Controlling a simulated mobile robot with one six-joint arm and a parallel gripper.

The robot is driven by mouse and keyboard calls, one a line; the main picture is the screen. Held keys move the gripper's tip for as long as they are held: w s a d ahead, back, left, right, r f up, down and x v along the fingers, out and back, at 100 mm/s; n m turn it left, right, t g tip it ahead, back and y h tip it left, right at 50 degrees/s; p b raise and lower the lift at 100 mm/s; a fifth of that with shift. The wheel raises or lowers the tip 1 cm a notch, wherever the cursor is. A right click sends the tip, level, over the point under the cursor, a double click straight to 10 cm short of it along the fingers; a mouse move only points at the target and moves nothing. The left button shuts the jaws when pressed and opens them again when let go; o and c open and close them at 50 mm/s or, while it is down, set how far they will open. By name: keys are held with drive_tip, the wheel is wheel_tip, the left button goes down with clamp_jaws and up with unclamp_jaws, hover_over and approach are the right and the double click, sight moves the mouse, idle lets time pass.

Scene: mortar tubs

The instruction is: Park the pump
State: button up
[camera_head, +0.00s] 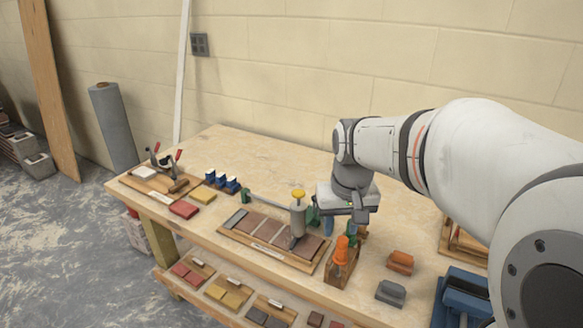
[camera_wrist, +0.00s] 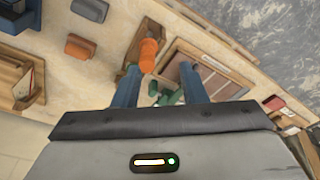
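My gripper (camera_wrist: 160,70) points down over the right half of the workbench. Its two blue fingers are apart. A green object (camera_wrist: 166,93) shows between and beyond them in the wrist view, and I cannot tell whether it is touched. A grey cylinder with a yellow top (camera_head: 298,218), perhaps the pump, stands upright on the wooden tile board (camera_head: 232,236), left of my gripper. An orange-topped tool (camera_head: 342,246) stands in a wooden holder (camera_head: 337,277) just in front of my gripper. It also shows in the wrist view (camera_wrist: 148,54).
An orange block (camera_head: 400,262) and a grey block (camera_head: 390,292) lie right of the holder. A blue-and-grey item (camera_head: 463,294) is at lower right. Blue pieces (camera_head: 222,181) and red and yellow blocks (camera_head: 183,209) lie left. The back of the bench (camera_head: 265,160) is clear.

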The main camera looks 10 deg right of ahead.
drive_tip(key=w+p, duration=0.1)
drive_tip(key=w, duration=1.2)
drive_tip(key=g+p, duration=0.1)
drive_tip(key=g, duration=0.1)
hover_over(310, 209)
drive_tip(key=s, duration=0.2)
drive_tip(key=f, duration=0.6)
drive_tip(key=shift+d, duration=0.4)
drive_tip(key=shift+w+f, duration=0.1)
drive_tip(key=shift+f, duration=0.2)
wheel_tip(310, 209, down, 8)
drive_tip(key=shift+r+p, duration=0.25)
drive_tip(key=shift+p, duration=0.3)
drive_tip(key=shift+c, duration=0.4)
clamp_jaws()
